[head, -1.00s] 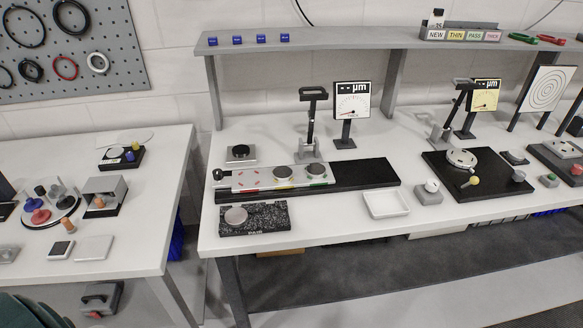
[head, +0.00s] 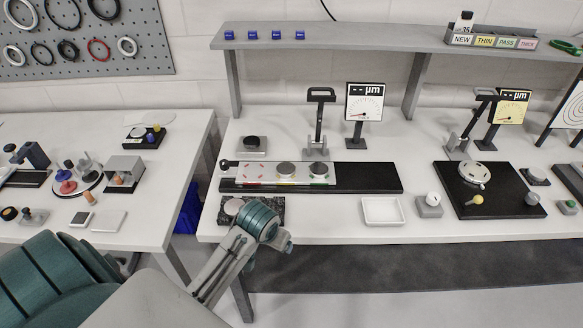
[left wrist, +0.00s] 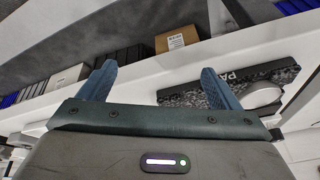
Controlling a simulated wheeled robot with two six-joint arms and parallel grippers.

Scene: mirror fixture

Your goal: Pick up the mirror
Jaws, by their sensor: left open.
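A round grey disc (head: 234,206), which looks like the mirror, lies on a black speckled plate (head: 277,213) at the bench's front left. The left wrist view also shows the disc (left wrist: 263,93) and the plate (left wrist: 184,97), partly behind one finger. My left gripper (left wrist: 158,67) is open, with nothing between its blue fingers. Its arm covers part of the plate in the head view, where the fingers cannot be made out. My right gripper is not in view.
A black rail with a sliding plate (head: 365,178) lies behind the speckled plate. A white tray (head: 383,211) and a small grey block with a knob (head: 429,205) stand to the right. A gap separates the left table (head: 150,228) from this bench.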

